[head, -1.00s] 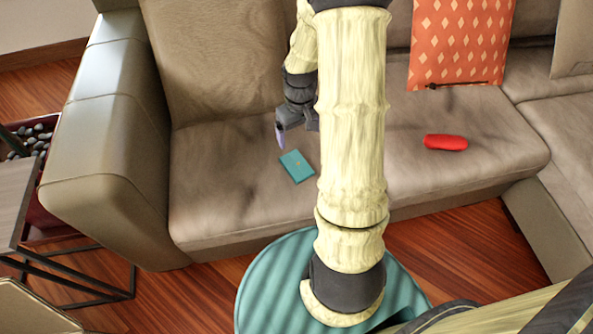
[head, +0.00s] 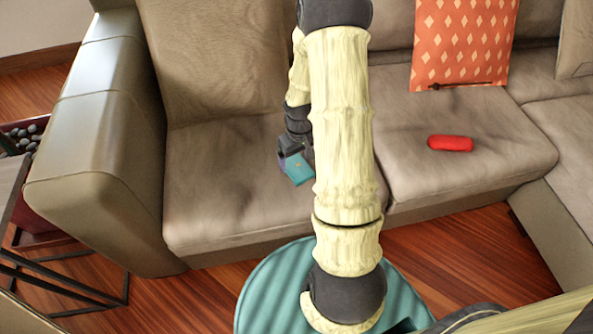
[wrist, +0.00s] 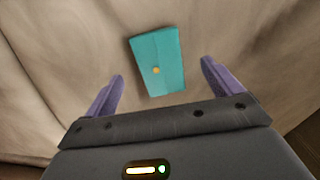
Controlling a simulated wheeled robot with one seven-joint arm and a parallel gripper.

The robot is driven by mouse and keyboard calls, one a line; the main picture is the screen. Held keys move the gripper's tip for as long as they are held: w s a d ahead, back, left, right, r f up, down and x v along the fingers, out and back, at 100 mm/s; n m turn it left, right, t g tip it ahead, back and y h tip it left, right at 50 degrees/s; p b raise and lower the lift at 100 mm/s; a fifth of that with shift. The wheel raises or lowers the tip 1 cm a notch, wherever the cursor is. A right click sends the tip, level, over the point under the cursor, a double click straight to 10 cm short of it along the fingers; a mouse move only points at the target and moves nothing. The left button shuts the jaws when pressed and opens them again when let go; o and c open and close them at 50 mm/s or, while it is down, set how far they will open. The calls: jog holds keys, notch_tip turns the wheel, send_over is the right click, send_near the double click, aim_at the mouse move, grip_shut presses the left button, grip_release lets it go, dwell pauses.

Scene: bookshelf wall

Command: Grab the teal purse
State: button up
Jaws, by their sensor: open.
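The teal purse (head: 298,169) lies flat on the left seat cushion of the sofa. In the wrist view the purse (wrist: 157,62) is a teal rectangle with a small yellow clasp, lying ahead of and roughly between my two purple fingers. My gripper (wrist: 162,84) is open, with nothing held. Its fingers are spread wider than the purse. In the head view my gripper (head: 290,157) is at the purse's upper left and overlaps its edge in the picture. I cannot tell how high above the cushion it is.
A red cylindrical object (head: 450,143) lies on the right seat cushion. An orange patterned pillow (head: 462,42) leans on the backrest. The sofa's armrest (head: 95,150) stands at the left. A round teal striped item (head: 262,290) is on the floor below.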

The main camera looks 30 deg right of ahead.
aim_at(299, 170)
jog(key=shift+f, duration=0.25)
jog(key=shift+w+d+f+b, duration=0.1)
jog(key=shift+f+b, duration=0.65)
jog(key=shift+f, duration=0.6)
jog(key=shift+w+f+b, duration=0.1)
jog(key=shift+f+b, duration=0.6)
jog(key=shift+f, duration=0.6)
jog(key=shift+c, duration=0.4)
jog(key=c, duration=1)
